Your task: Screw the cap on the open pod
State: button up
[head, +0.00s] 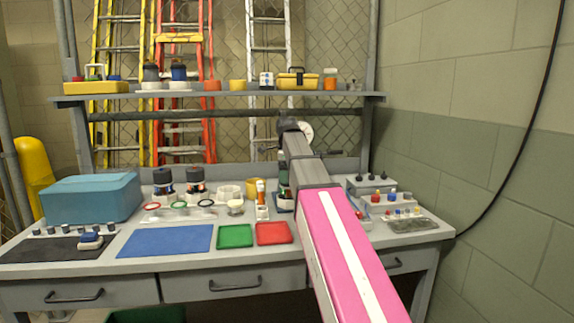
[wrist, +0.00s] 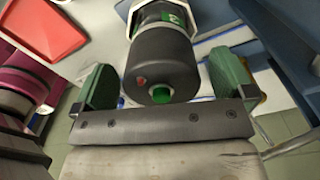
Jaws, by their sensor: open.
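In the wrist view, a dark grey cylindrical pod (wrist: 160,60) with a green band marked "2", a small red mark and a green button on its near end sits in a white holder (wrist: 195,12). My gripper (wrist: 163,72) is open, with one green finger on each side of this pod and gaps between. In the head view, my arm hides most of the gripper; part of a dark green pod (head: 284,178) shows beside it. Two more dark-topped pods, one left (head: 163,181) and one right (head: 196,181), stand upright on the bench. I cannot tell which pod is open or pick out its cap.
Left on the bench are a teal box (head: 92,198) and a black mat (head: 50,250). A blue mat (head: 165,241), a green tray (head: 235,237) and a red tray (head: 273,233) lie in front. A grey rack (head: 374,185) stands right of my arm; a shelf (head: 220,97) runs above.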

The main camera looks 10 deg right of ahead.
jog(key=shift+f, duration=0.5)
jog(key=c, duration=0.9)
jog(key=shift+o, duration=0.3)
jog(key=m, duration=0.6)
jog(key=shift+m, duration=0.3)
jog(key=m, duration=0.5)
jog(key=shift+s+a+f+m, duration=0.1)
jog(key=shift+s+m, duration=0.05)
jog(key=shift+m, duration=0.25)
